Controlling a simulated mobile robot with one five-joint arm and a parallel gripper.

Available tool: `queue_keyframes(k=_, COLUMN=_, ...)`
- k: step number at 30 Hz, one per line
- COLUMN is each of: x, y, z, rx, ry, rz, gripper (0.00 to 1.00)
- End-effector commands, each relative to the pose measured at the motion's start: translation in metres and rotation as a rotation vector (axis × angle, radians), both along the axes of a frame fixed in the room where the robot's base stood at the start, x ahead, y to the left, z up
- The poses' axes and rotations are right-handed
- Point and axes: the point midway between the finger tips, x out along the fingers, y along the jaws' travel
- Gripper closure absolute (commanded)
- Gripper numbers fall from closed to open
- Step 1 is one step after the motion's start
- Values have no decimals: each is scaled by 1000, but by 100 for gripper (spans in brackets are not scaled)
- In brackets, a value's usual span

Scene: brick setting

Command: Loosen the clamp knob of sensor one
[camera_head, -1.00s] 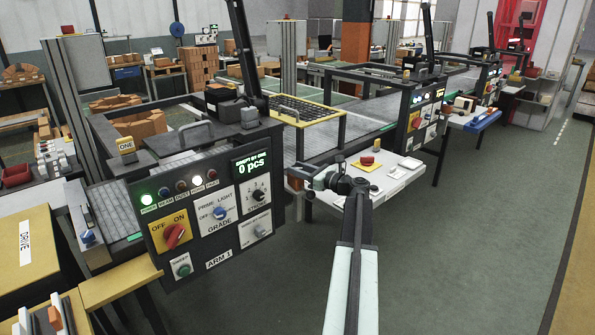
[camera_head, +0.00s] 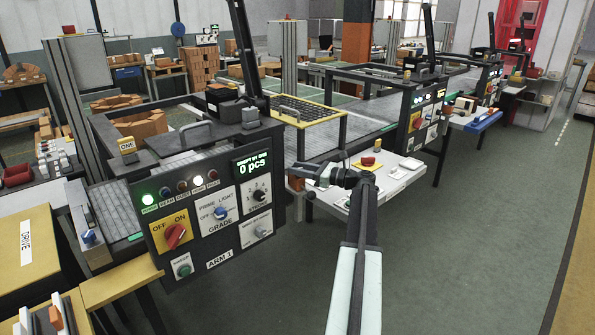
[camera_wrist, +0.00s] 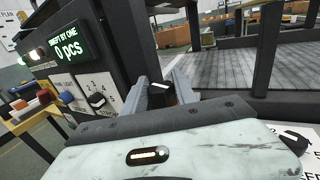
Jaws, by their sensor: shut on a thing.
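My gripper (camera_head: 304,171) is beside the right edge of the dark ARM 1 control panel (camera_head: 222,165) in the head view. In the wrist view its two grey fingers (camera_wrist: 160,90) are shut on a black knob (camera_wrist: 160,94) with a white mark on top. The knob sits just beyond the panel's right edge. Its base and mount are hidden behind my gripper body. In the head view the knob cannot be made out.
The panel carries a red switch (camera_head: 174,236), a blue GRADE knob (camera_head: 221,212) and a black numbered knob (camera_head: 259,195). A white table (camera_head: 398,178) with a red button (camera_head: 368,161) is behind my arm. Open floor (camera_head: 460,240) lies to the right.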

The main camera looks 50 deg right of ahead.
Motion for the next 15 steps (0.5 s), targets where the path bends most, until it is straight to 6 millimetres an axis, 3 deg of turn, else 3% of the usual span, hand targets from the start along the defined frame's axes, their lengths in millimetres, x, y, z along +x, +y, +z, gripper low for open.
queue_keyframes(k=15, x=2, y=-3, z=1, rx=1, ry=-3, rz=273, gripper=100)
